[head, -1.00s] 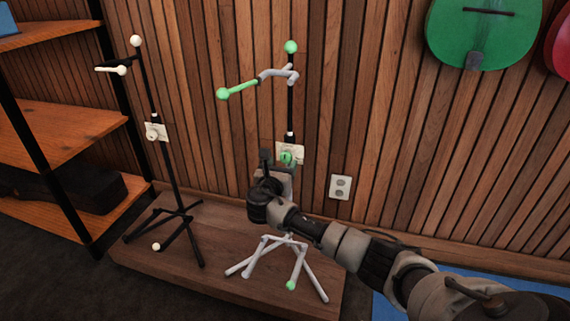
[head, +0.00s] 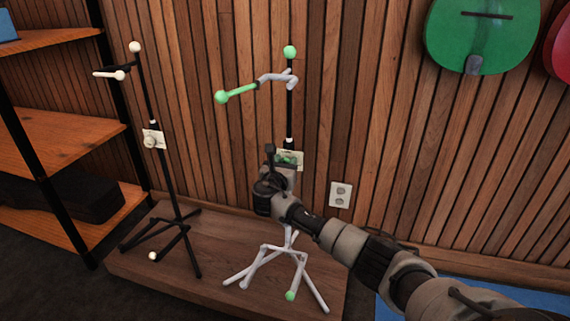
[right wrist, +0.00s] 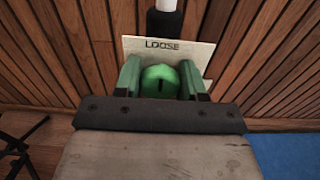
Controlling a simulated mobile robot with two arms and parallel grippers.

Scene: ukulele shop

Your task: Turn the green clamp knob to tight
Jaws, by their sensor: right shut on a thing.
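The green clamp knob (head: 287,158) sits on the pole of the right stand (head: 290,110), in front of a pale card. In the right wrist view the knob (right wrist: 160,82) is round with a short dark upright mark, under the word LOOSE on the card (right wrist: 196,50). My right gripper (head: 283,163) is at the knob, and in the right wrist view its jaws (right wrist: 161,84) are shut on it, with a greenish piece on each side. The lower card is hidden, so no other word shows. My left gripper is out of view.
A second, dark stand (head: 165,160) with a white knob (head: 153,139) stands to the left. Both stands rest on a low wooden platform (head: 190,280). The slatted wall is close behind, with an outlet (head: 340,195). A green ukulele (head: 480,35) hangs upper right.

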